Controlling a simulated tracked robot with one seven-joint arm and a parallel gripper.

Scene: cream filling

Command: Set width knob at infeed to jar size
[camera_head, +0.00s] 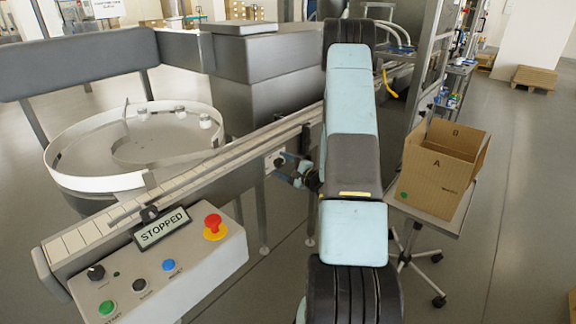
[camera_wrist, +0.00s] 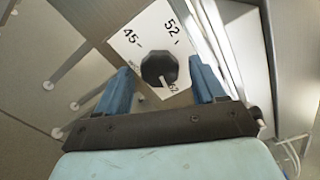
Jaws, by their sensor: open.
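The width knob (camera_wrist: 159,68) is a dark, faceted dial on a white plate (camera_wrist: 127,42) marked 45, 52 and 62. Its white pointer line is turned toward the 62. In the head view the plate (camera_head: 270,161) sits on the side of the conveyor. My gripper (camera_wrist: 168,80) is open, with one blue finger on each side of the knob in the wrist view; I cannot tell whether either touches it. My gripper (camera_head: 286,168) also shows small beside the plate in the head view. Several jars (camera_head: 205,120) stand on the round infeed table (camera_head: 78,182).
A control panel (camera_head: 160,277) with a red stop button (camera_head: 213,223), other buttons and a "STOPPED" sign (camera_head: 161,229) is at the lower left. The conveyor (camera_head: 190,183) runs diagonally behind it. A cardboard box (camera_head: 433,185) stands on a wheeled stand at the right.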

